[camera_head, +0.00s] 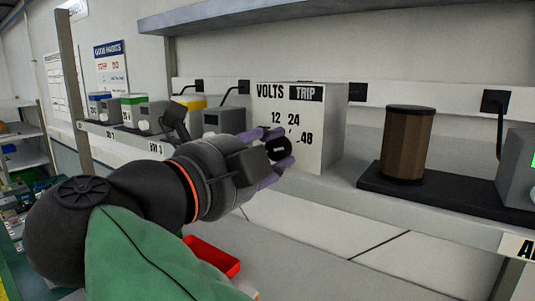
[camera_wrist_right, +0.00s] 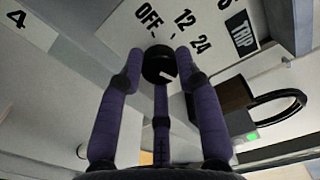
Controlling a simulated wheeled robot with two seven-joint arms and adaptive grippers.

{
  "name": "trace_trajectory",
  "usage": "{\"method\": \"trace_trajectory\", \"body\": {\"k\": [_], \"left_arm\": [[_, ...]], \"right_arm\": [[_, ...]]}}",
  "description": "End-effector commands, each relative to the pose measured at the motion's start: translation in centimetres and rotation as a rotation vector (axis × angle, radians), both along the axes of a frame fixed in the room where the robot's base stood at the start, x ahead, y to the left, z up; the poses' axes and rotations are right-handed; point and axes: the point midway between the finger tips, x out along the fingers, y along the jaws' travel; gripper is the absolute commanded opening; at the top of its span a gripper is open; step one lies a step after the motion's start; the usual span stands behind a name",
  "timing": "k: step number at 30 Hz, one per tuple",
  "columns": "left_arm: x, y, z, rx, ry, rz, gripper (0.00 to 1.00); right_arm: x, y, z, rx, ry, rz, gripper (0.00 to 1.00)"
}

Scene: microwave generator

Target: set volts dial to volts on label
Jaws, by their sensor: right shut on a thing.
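The volts box (camera_head: 320,150) is a white unit with VOLTS, TRIP, 12, 24 and 48 printed on its front. Its round black volts dial (camera_head: 279,150) has a pale mark. In the right wrist view the dial (camera_wrist_right: 157,62) sits below OFF, 12 and 24, its mark towards the lower right; I cannot tell exactly which number it points to. My right gripper (camera_head: 276,148) is shut on the dial, with purple fingers (camera_wrist_right: 158,68) around it. The 48 side is partly hidden by the fingers. My left gripper is out of view.
A brown cylinder (camera_head: 408,145) stands on a black base to the right, with a grey unit (camera_head: 518,180) beyond it. Several small units line the shelf at left, above labels. An overhead shelf (camera_head: 300,15) runs above. A red bin (camera_head: 212,258) lies below.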

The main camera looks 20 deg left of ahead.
Motion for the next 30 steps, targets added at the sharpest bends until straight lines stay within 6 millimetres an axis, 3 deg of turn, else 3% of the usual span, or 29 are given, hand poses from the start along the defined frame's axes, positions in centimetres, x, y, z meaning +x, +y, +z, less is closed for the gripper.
{"method": "trace_trajectory", "body": {"k": [8, 9, 11, 23, 30], "left_arm": [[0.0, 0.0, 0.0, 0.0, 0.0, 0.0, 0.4], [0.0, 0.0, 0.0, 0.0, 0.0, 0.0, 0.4], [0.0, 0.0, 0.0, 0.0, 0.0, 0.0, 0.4], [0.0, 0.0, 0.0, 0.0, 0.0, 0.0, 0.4], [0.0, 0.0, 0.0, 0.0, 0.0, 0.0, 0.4]], "right_arm": [[0.0, -0.3, 0.2, 0.005, -0.001, -0.005, 0.02], [0.0, -0.3, 0.2, 0.005, -0.001, -0.005, 0.4], [0.0, -0.3, 0.2, 0.004, -0.001, -0.004, 0.57], [-0.3, 0.1, 0.0, -0.001, 0.001, -0.001, 0.58], [-3.4, 1.3, 0.0, -0.001, 0.0, 0.003, 0.58]]}}
